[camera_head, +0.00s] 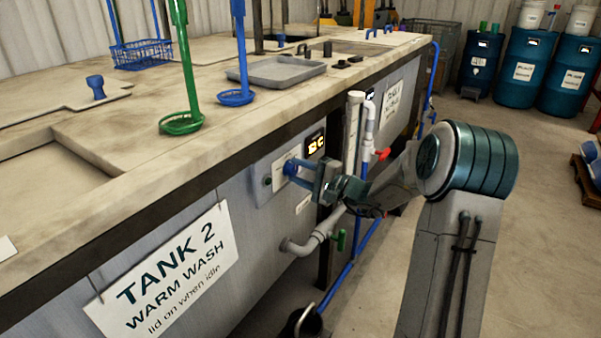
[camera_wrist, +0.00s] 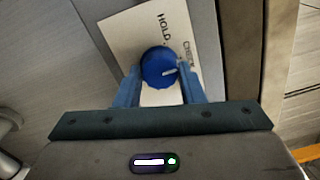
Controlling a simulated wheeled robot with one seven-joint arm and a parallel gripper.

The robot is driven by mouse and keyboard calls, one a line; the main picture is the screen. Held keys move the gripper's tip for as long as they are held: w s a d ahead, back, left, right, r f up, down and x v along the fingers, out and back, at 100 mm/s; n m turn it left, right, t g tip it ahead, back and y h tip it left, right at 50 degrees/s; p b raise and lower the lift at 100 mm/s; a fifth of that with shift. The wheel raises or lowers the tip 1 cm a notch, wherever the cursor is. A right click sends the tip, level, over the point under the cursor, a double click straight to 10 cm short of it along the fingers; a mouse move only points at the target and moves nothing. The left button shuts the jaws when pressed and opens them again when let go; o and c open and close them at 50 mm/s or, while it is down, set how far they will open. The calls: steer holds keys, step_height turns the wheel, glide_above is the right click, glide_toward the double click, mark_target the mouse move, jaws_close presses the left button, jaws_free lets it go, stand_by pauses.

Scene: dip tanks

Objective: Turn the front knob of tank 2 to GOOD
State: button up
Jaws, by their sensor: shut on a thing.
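Tank 2's front knob is a round blue knob (camera_wrist: 157,66) with a white pointer mark. It sits on a pale label plate (camera_wrist: 118,27) reading HOLD and CHECK; the word GOOD is not visible. In the wrist view the mark points right, close to the end of CHECK. My gripper (camera_wrist: 161,74) is shut on the knob, one blue finger on each side. In the head view my gripper (camera_head: 300,170) reaches the tank front from the right, and its fingers mostly hide the knob. The tank 2 sign (camera_head: 170,265) hangs to the left.
A lit display (camera_head: 317,143) is above right of the knob. A grey pipe (camera_head: 312,243) with a green valve handle (camera_head: 341,240) is below. A white vertical pipe with a red handle (camera_head: 382,154) stands behind my wrist. Open floor (camera_head: 530,240) lies to the right.

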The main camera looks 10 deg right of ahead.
steer(key=m+p, duration=0.2)
steer(key=m, duration=0.4)
steer(key=shift+m+p, duration=0.35)
steer(key=shift+m, duration=0.05)
steer(key=m+p, duration=0.2)
steer(key=m, duration=0.1)
steer(key=shift+m+p, duration=0.9)
steer(key=shift+m, duration=0.6)
steer(key=shift+f, duration=0.1)
steer(key=o, duration=1)
steer(key=shift+s, duration=0.15)
